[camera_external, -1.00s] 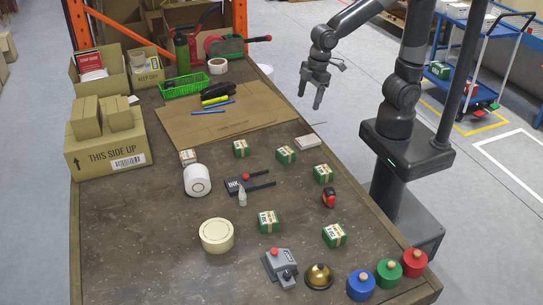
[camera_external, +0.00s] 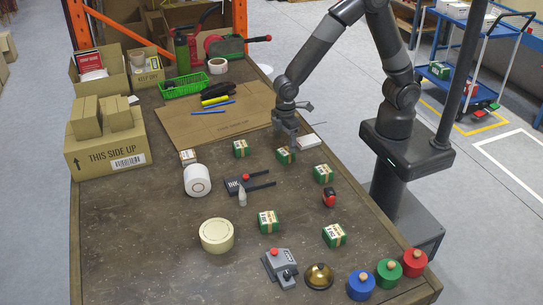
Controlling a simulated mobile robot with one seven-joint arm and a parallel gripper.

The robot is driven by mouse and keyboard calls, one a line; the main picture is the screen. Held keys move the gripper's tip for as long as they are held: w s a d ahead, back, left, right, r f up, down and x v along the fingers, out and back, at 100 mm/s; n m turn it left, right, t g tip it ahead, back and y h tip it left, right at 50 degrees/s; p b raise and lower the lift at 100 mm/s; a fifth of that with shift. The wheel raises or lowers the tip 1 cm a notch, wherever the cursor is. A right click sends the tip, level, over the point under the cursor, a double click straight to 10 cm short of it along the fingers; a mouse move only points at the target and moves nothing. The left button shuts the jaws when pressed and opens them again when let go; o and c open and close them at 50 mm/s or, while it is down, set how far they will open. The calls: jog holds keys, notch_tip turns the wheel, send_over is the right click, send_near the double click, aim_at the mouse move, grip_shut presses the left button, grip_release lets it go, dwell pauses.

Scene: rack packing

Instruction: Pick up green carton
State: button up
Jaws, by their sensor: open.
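Several small green cartons with pale tape and labels stand apart on the dark tabletop. One green carton (camera_external: 285,156) is at the mid-right of the table, directly below my gripper (camera_external: 286,144). My gripper points down with its fingers at the top of this carton and partly hides it. It is open. I cannot tell whether the fingers touch the carton. Other green cartons stand at the upper middle (camera_external: 241,149), at the right (camera_external: 323,174), at the lower middle (camera_external: 268,222) and at the lower right (camera_external: 334,235).
The table's left front is clear.

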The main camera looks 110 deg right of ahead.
aim_at(285, 151)
jog(key=shift+s+f, duration=0.15)
jog(key=shift+f, duration=1.35)
jog(key=shift+s+f, duration=0.1)
jog(key=shift+f, duration=1.35)
jog(key=shift+c, duration=0.5)
jog(key=c, duration=1.2)
jog(key=shift+c, duration=0.3)
jog(key=shift+r, duration=0.15)
